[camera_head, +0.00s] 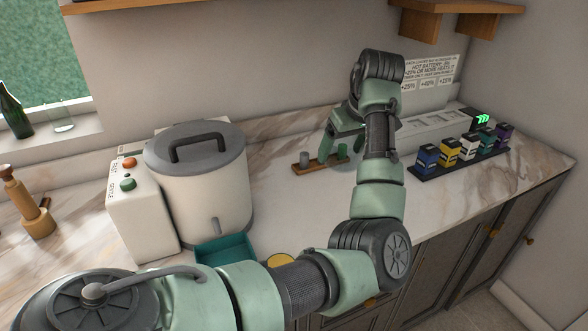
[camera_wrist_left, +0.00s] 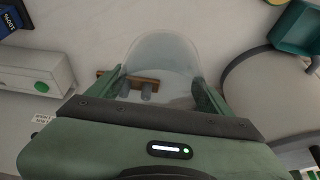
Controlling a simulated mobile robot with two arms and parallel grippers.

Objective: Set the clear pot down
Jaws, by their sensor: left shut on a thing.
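My left gripper (camera_head: 343,150) is at the back middle of the counter, its fingers pointing down. In the left wrist view the gripper (camera_wrist_left: 160,88) is shut on the clear pot (camera_wrist_left: 165,52), a see-through rounded vessel between its two green fingers. In the head view the pot is too faint to make out, so I cannot tell whether it touches the counter. My right gripper is in neither view.
A small wooden rack (camera_head: 310,167) with short pegs stands beside the gripper. A white lidded canister (camera_head: 205,190) and a white button box (camera_head: 140,215) stand left. A dark tray (camera_head: 425,174) of colored boxes lies right. Marble counter (camera_head: 285,205) is bare between.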

